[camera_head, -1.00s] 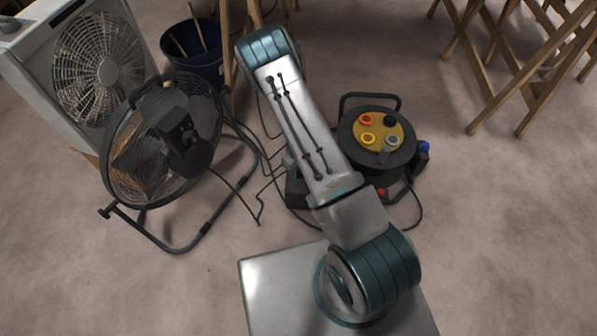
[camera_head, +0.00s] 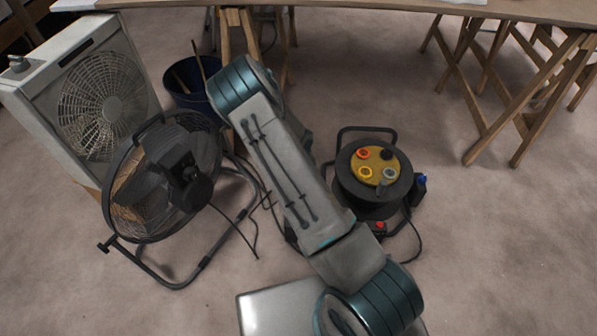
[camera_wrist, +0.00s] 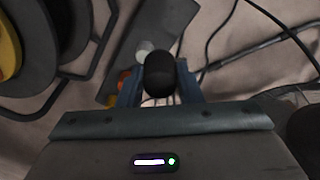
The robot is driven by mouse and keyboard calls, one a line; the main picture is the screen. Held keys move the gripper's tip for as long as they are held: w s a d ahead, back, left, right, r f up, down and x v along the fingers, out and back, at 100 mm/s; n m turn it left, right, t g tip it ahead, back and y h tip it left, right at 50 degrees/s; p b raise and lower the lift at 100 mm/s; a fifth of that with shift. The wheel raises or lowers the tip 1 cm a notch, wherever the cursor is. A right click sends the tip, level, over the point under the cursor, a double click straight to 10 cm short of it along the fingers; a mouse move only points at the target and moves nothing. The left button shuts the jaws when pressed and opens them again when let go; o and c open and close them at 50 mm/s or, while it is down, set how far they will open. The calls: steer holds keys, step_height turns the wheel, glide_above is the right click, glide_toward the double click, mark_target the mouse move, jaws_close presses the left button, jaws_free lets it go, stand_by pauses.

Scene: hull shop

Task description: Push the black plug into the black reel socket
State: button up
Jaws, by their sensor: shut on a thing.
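The cable reel (camera_head: 345,190) stands on the floor right of my arm in the head view. Its yellow face carries red, yellow and grey sockets and the black reel socket (camera_head: 386,154) at upper right. In the wrist view the reel (camera_wrist: 38,45) is cut off at the left edge, and the black socket is not seen there. My gripper (camera_wrist: 160,92) is shut on the black plug (camera_wrist: 160,72), whose rounded dark body shows between the blue fingers. The plug is apart from the reel face, to its right in the wrist view. My arm hides gripper and plug in the head view.
A round black floor fan (camera_head: 165,190) and a box fan (camera_head: 100,100) stand left of my arm. A blue bucket (camera_head: 190,95) is behind them. Dark cables lie on the floor. A trestle table (camera_head: 400,8) spans the back. Open floor lies right of the reel.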

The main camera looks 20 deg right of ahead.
steer(key=w+r+m, duration=0.2)
steer(key=r, duration=0.7)
steer(key=w+r+m, duration=0.2)
steer(key=r, duration=0.8)
steer(key=shift+w+a+r, duration=0.15)
steer(key=shift+w+a, duration=0.2)
steer(key=shift+a, duration=0.1)
